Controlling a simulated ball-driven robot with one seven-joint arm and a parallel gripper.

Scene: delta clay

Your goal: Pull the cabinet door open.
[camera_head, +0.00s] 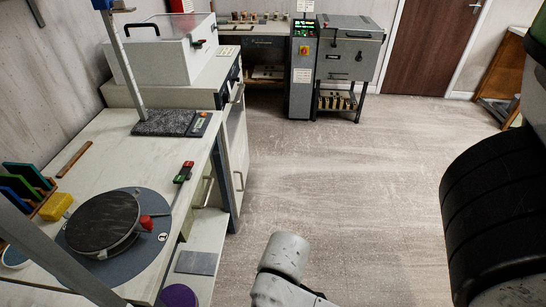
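A white cabinet front (237,140) stands under the counter on the left, seen at a steep angle. It has a bar handle (239,181) low down and another handle (238,94) near its top. A third handle (208,191) is on a front nearer to me, under the worktable. The fronts look closed, but the angle makes this hard to judge. My gripper is not in view. A pale grey part of my arm (285,256) shows at the bottom centre, to the right of the cabinet fronts and apart from them.
The worktable (110,140) on the left holds a round turntable (103,220), a yellow sponge (56,206) and a scale (170,122). A purple object (179,295) sits low beside it. A grey kiln (349,50) stands at the back. The middle floor (340,180) is clear.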

